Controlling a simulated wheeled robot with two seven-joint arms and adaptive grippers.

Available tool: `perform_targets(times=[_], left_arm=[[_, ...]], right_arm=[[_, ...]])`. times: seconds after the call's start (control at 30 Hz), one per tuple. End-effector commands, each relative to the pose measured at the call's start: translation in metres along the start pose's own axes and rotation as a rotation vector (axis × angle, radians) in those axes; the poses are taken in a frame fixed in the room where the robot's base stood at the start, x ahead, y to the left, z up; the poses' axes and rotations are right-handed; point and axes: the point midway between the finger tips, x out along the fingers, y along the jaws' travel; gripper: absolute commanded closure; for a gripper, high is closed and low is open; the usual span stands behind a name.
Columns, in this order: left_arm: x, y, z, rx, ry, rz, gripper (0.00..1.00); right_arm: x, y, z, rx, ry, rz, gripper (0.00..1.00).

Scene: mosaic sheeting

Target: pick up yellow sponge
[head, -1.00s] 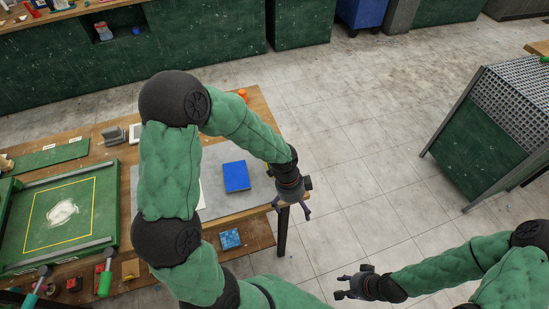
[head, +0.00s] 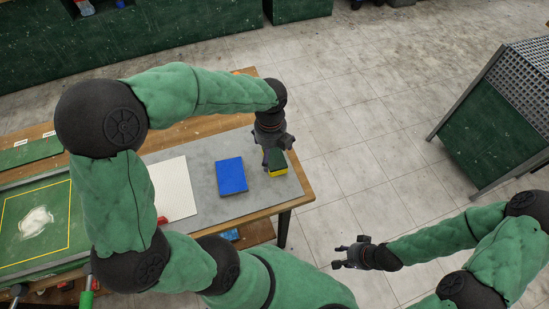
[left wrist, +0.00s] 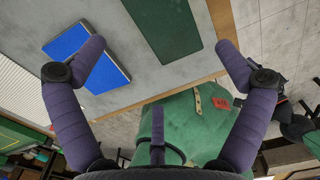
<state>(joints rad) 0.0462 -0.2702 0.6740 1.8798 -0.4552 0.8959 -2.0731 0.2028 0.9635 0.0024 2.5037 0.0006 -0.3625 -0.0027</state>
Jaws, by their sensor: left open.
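The yellow sponge (head: 279,169) lies near the right end of the grey-topped table in the head view. It has a dark green top and a yellow side, and my gripper partly hides it. In the left wrist view the sponge (left wrist: 166,24) shows as a green rectangle at the top middle. My left gripper (head: 277,153) is over the sponge, and it also shows in the left wrist view (left wrist: 160,45) with its fingers wide apart and nothing between the tips. My right gripper (head: 342,256) is beyond the table's right end, with its fingers apart and empty.
A blue block (head: 231,176) lies just left of the sponge. A white perforated sheet (head: 172,189) lies further left, and a green framed tray (head: 38,258) stands at the far left. The table (head: 296,193) ends close to the sponge's right. A green mesh-topped bench stands across the floor.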

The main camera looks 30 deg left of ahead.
Motion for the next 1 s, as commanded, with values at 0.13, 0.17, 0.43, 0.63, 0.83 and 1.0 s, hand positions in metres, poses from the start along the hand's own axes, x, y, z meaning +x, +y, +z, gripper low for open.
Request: perform_targets(times=[0.13,0.17,0.43,0.63,0.83,1.0], left_arm=[[0.016,0.000,0.001,-0.001,0.000,0.000,0.00],[0.018,0.000,0.001,-0.001,-0.001,0.000,0.00],[0.035,-0.002,0.006,-0.003,0.001,0.000,0.00],[0.064,-0.004,0.013,-0.002,0.002,0.000,0.00],[0.072,-0.005,0.013,-0.002,0.000,-0.002,0.00],[0.071,-0.005,0.013,-0.002,0.000,-0.002,0.11]], right_arm=[[0.005,0.002,0.000,0.000,0.000,0.000,0.60],[0.005,0.002,0.000,0.000,0.000,0.000,0.60],[0.011,0.004,-0.001,0.000,0.000,0.000,0.60],[0.022,0.008,-0.001,0.000,0.000,0.000,0.60],[0.023,0.008,-0.001,0.000,0.000,0.000,0.60],[0.023,0.008,-0.001,0.000,0.000,0.000,0.60]])
